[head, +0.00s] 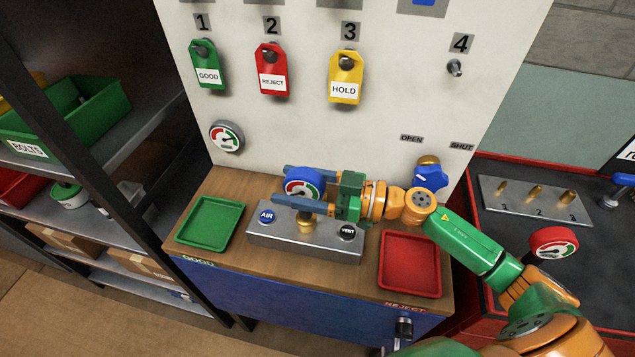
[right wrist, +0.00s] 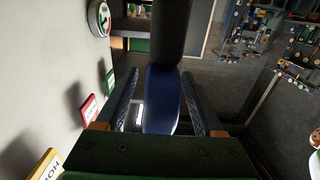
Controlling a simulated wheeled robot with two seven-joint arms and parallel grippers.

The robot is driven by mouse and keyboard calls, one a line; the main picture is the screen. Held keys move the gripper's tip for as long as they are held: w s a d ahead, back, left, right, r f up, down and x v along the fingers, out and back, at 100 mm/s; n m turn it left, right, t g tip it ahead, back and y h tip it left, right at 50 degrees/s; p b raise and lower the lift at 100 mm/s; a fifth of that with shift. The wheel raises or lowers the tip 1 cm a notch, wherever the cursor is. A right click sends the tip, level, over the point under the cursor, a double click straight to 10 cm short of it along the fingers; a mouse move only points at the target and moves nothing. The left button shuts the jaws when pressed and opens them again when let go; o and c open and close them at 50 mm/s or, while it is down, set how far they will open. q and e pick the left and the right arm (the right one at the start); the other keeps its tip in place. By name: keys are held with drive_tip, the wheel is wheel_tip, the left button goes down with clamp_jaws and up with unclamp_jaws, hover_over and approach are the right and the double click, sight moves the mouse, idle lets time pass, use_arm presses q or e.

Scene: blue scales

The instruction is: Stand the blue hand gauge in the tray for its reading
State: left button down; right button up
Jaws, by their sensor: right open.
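The blue hand gauge (head: 303,183) stands at the grey metal block (head: 290,236) on the wooden bench, above a brass fitting (head: 306,222). Its dial faces the head camera. My right gripper (head: 281,183) reaches in from the right, open, with one finger on the far side of the gauge and one on the near side. In the right wrist view the blue gauge body (right wrist: 163,105) is between the two fingers, with a gap beside each. The green tray (head: 208,246) on the left and red tray (head: 410,294) on the right are empty. My left gripper is out of view.
Green, red and yellow tags (head: 346,78) hang on the white panel behind. A round gauge (head: 227,137) and a blue-handled valve (head: 430,177) are on the panel. A red gauge (head: 554,242) is on the dark right-hand bench. Shelves with bins (head: 67,115) stand left.

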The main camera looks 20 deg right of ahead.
drive_tip(key=shift+w+a, duration=0.35)
drive_tip(key=shift+a, duration=0.2)
clamp_jaws()
idle(1.1)
drive_tip(key=shift+r+p, duration=2.5)
drive_tip(key=shift+p, duration=0.5)
drive_tip(key=shift+d, duration=0.1)
